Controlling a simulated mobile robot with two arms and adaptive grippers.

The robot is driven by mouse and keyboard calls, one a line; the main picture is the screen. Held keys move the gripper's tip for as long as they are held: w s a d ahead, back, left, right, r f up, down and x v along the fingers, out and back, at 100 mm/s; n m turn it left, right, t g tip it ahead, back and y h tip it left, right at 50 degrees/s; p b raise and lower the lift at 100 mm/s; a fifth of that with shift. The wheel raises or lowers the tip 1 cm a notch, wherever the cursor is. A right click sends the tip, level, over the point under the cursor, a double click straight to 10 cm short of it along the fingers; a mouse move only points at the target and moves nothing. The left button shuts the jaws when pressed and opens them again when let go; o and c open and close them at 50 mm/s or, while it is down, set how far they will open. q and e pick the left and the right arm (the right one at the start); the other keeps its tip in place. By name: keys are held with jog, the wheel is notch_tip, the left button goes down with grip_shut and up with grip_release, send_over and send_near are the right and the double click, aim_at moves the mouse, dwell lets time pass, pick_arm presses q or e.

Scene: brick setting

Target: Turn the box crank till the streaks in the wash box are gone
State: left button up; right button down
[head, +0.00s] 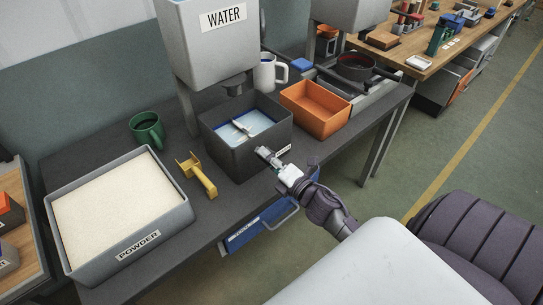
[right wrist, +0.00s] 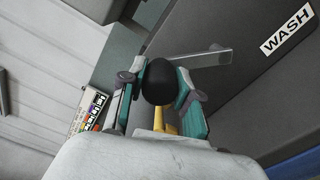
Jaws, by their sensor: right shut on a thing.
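The dark grey wash box (head: 234,150) stands on the table under the water tank. It holds pale blue liquid (head: 262,120) with a deeper blue patch at the left and a light paddle (head: 243,127) in it. I cannot clearly tell streaks at this size. My right gripper (head: 268,157) is at the box's front wall. In the right wrist view its teal-padded fingers are shut on the black crank knob (right wrist: 158,82). A flat metal crank arm (right wrist: 208,57) runs from behind the knob beside the WASH label (right wrist: 287,31). My left gripper is out of view.
The water tank (head: 215,50) hangs above. A white mug (head: 267,74) and an orange tray (head: 316,108) are close behind and right. A blue drawer (head: 262,221) is below.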

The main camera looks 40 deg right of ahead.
jog(key=shift+a+f+n+b, duration=0.45)
jog(key=shift+f+n+b, duration=0.15)
jog(key=shift+n, duration=0.4)
jog(key=c, duration=0.8)
grip_release()
jog(key=shift+s, duration=0.1)
jog(key=s+d, duration=0.1)
jog(key=s, duration=1.1)
jog(key=shift+w, duration=0.1)
